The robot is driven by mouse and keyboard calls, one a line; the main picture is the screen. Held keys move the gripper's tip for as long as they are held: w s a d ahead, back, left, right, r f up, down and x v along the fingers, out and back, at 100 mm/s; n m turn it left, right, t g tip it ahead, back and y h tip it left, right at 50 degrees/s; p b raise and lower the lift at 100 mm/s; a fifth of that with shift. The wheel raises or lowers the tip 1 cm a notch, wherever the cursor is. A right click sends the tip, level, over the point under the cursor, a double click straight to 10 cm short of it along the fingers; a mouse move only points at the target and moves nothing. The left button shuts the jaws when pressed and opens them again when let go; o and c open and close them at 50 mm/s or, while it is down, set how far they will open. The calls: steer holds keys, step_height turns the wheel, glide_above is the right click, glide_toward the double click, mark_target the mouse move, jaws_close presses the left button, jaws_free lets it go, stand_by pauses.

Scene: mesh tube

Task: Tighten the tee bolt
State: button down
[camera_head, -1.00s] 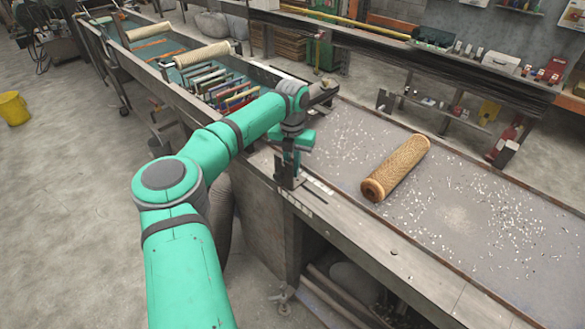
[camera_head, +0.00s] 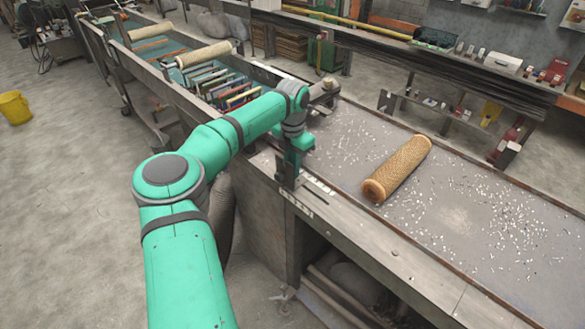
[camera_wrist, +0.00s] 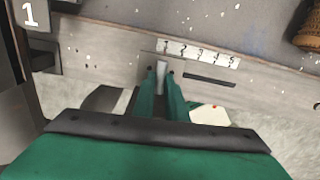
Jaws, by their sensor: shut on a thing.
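My gripper (camera_wrist: 162,78) is at the near edge of the workbench (camera_head: 440,270), pointing down at a small grey plate beside a strip numbered 1 to 5 (camera_wrist: 200,54). Its two green fingers are close together, shut on a small pale upright piece (camera_wrist: 162,66), which looks like the tee bolt. Only the piece's end shows between the fingertips; the rest is hidden. In the head view my gripper (camera_head: 290,182) is at the bench edge and hides the bolt. A dark slot (camera_wrist: 209,80) lies right of the plate.
A tan mesh tube (camera_head: 398,168) lies on the speckled bench top to the right, clear of my arm. A dark block marked 1 (camera_wrist: 28,14) stands left of the fingers. Book-like panels (camera_head: 225,90) fill a trough behind.

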steer(key=shift+a, duration=0.1)
steer(key=c, duration=2.1)
jaws_free()
steer(key=shift+r, duration=0.15)
step_height(320, 180, up, 11)
steer(key=shift+f, duration=0.2)
